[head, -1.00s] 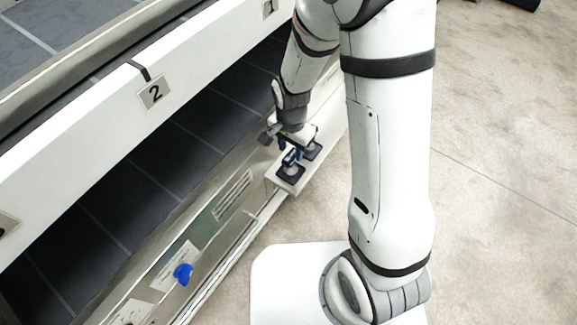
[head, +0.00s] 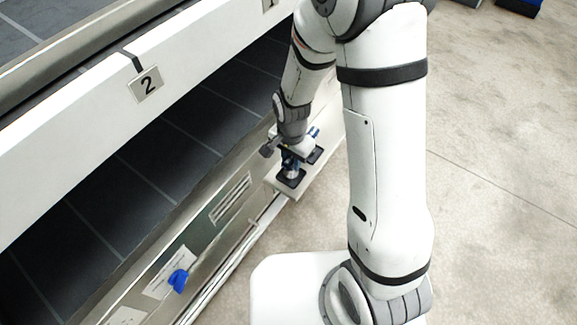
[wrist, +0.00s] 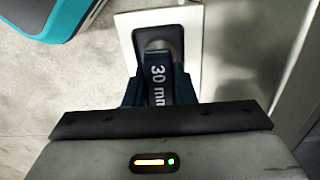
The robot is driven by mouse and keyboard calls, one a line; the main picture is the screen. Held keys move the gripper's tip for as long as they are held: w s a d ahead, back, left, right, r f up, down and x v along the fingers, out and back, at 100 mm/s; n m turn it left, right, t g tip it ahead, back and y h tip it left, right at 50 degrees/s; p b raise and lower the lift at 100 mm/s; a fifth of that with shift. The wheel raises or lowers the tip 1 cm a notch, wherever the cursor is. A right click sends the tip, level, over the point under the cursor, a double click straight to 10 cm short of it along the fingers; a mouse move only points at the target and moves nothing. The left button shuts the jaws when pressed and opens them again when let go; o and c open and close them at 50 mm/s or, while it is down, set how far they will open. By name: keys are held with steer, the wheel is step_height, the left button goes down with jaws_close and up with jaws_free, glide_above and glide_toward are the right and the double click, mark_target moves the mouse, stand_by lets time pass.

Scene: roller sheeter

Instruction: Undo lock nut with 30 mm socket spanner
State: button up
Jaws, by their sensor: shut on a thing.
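The 30 mm socket spanner (wrist: 157,82) is dark blue with white "30 mm" lettering. In the wrist view it lies between the fingers of my gripper (wrist: 160,92), which is shut on it. Its far end lies over a dark square pad on a white plate (wrist: 192,20). In the head view my gripper (head: 291,158) is low over a white ledge (head: 284,190) with dark square pads, at the machine's side. The lock nut is hidden or too small to make out, so I cannot tell whether the socket sits on it.
The machine's white beam with the "2" plate (head: 147,85) runs along the left, above a dark tiled bed (head: 150,195). A blue knob (head: 178,281) sits on the lower rail. A teal-edged dark object (wrist: 68,18) shows in the wrist view.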

jaws_close()
steer(key=shift+r+p, duration=2)
steer(key=shift+r, duration=0.55)
